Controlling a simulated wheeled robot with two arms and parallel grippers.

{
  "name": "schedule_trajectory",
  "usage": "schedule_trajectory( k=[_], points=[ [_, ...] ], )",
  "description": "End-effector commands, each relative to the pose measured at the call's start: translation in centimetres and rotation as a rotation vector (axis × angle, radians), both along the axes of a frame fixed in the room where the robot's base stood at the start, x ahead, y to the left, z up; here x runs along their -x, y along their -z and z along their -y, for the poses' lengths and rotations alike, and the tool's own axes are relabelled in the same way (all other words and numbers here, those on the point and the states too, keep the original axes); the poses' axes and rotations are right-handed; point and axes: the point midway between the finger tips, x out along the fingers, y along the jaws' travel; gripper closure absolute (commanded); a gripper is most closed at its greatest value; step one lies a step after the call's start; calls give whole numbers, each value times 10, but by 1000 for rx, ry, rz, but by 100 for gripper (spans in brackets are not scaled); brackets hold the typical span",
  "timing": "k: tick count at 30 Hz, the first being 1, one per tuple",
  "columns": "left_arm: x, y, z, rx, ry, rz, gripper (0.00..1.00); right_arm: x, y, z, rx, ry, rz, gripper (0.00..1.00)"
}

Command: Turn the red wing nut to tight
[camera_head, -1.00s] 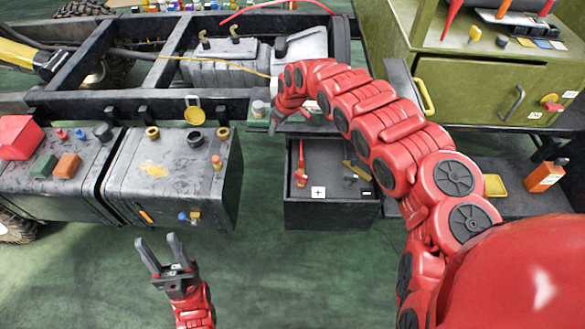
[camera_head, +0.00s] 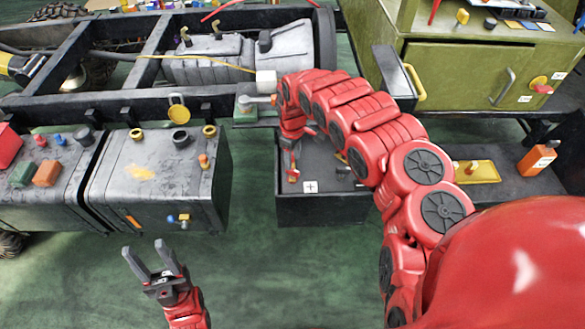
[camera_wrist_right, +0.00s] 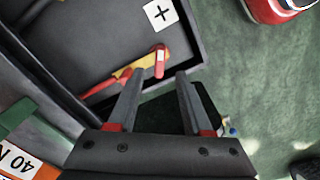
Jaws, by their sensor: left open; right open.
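A small red fitting, apparently the red wing nut (camera_head: 293,175), is in the open dark box beside the plus label. In the right wrist view the red piece (camera_wrist_right: 159,61) stands at the end of a red and yellow strip, just beyond my fingertips. My right gripper (camera_wrist_right: 160,76) is open, with nothing between its fingers. In the head view its fingers are largely hidden by my red arm over the box. My left gripper (camera_head: 155,257) is open and empty above the green floor at lower left.
The dark box (camera_head: 322,210) has raised walls around the fitting. A black frame rail (camera_head: 120,104) and dark tanks (camera_head: 165,175) lie to the left. A green cabinet (camera_head: 455,75) with a red and yellow knob (camera_head: 541,85) stands at right. The floor in front is clear.

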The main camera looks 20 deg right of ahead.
Motion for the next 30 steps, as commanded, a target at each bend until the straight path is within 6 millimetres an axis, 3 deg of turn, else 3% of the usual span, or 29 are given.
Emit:
schedule_trajectory(
  k=[3, 9, 23, 26, 30],
  points=[
    [0, 0, 0, 0, 0, 0, 50, 0, 21, -2, -4, 0, -1, 50],
    [0, 0, 0, 0, 0, 0, 50, -1, 45, -2, -4, -1, 2, 50],
    [0, 0, 0, 0, 0, 0, 50, -1, 55, 0, 0, 0, 1, 50],
    [0, 0, 0, 0, 0, 0, 50, -1, 55, 0, 0, 0, 1, 63],
    [0, 0, 0, 0, 0, 0, 50, -1, 55, 0, 0, 0, 1, 88]
  ],
)
